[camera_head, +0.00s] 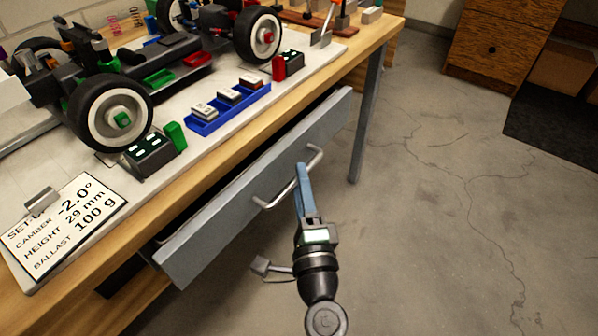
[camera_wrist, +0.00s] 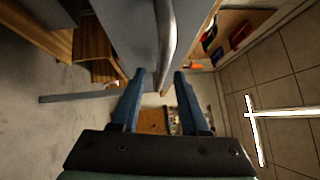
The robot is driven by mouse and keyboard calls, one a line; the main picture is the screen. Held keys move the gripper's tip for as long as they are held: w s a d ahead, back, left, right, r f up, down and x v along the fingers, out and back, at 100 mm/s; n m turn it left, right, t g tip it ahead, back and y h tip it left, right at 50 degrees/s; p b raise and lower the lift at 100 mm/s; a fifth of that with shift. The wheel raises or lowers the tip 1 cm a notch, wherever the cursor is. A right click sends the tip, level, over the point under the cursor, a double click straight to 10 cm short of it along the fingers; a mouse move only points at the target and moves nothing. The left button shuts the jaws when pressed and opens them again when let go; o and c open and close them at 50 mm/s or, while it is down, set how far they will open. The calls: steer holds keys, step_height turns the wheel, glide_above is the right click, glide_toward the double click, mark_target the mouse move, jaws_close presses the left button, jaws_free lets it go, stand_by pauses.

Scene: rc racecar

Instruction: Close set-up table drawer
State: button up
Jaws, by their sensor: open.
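The set-up table drawer (camera_head: 262,190) stands partly pulled out below the wooden tabletop, with a dark gap behind its grey front. A pale bar handle (camera_head: 285,186) is fixed to that front. My gripper (camera_head: 302,172) is at the handle, in front of the drawer. In the wrist view my gripper (camera_wrist: 160,78) has its two blue fingers apart. The handle (camera_wrist: 167,40) runs down the picture between the fingertips, next to the grey drawer front (camera_wrist: 128,28). I cannot tell whether either finger touches the handle. The inside of the drawer is mostly hidden.
The set-up table (camera_head: 235,150) carries an RC car (camera_head: 115,108), a blue tray of weights (camera_head: 226,112) and a set-up card (camera_head: 68,225). A grey table leg (camera_head: 366,120) stands right of the drawer. The concrete floor (camera_head: 440,220) in front is clear; a wooden cabinet (camera_head: 492,45) stands behind.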

steer(key=shift+w+a+r, duration=0.1)
steer(key=shift+w+a, duration=0.05)
steer(key=shift+w, duration=0.8)
jaws_close()
stand_by(0.8)
